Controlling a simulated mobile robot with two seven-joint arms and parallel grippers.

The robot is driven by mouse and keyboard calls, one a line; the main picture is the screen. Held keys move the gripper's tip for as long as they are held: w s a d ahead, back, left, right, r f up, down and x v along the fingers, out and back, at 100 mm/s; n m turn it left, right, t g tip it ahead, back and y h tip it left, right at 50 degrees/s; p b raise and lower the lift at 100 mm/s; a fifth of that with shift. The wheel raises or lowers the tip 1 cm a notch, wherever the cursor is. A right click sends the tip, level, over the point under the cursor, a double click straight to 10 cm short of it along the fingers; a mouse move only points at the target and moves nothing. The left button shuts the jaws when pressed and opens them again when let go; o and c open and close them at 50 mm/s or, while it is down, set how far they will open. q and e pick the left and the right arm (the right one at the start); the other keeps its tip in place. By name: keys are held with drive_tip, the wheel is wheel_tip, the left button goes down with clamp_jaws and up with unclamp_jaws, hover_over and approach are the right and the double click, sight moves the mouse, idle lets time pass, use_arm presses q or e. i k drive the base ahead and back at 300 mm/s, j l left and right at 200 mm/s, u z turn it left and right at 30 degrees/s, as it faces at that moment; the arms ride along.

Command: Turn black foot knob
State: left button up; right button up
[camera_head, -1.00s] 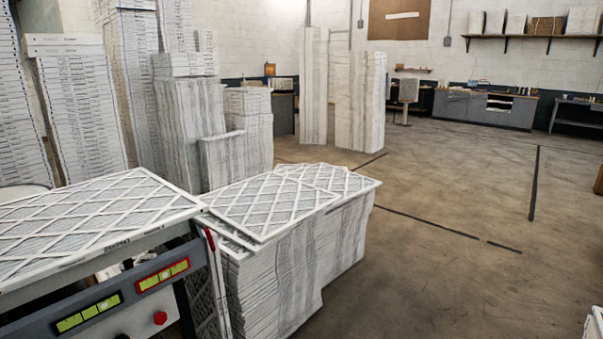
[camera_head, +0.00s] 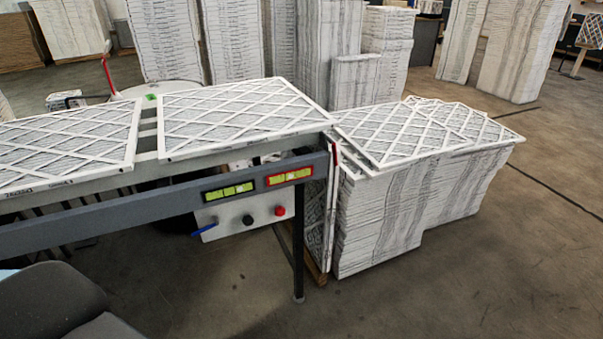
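A small black round knob (camera_head: 248,219) sits on the white control panel (camera_head: 229,214) under the near edge of the conveyor table. A red button (camera_head: 280,210) is to its right and a blue lever (camera_head: 203,230) to its left on the same panel. The dark table leg (camera_head: 298,240) stands right of the panel, with a small foot (camera_head: 298,297) on the floor. I cannot tell whether that foot has a knob. Neither of my grippers is in view.
Filters (camera_head: 240,110) lie on the conveyor table, whose grey front rail (camera_head: 130,211) crosses the left half. Stacked filters (camera_head: 385,225) stand right of the table. The floor (camera_head: 400,300) in front of the panel is clear.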

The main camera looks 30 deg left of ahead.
sight(247, 220)
drive_tip(key=u, duration=1.25)
drive_tip(key=i+l+u, duration=0.1)
drive_tip(key=i+l, duration=0.15)
drive_tip(key=i+l+u, duration=0.1)
drive_tip(key=l, duration=0.3)
drive_tip(key=i+l, duration=0.3)
drive_tip(key=i+l+u, duration=0.15)
drive_tip(key=l, duration=0.2)
drive_tip(key=i+l+u, duration=0.1)
drive_tip(key=i+l, duration=0.15)
drive_tip(key=l, duration=0.1)
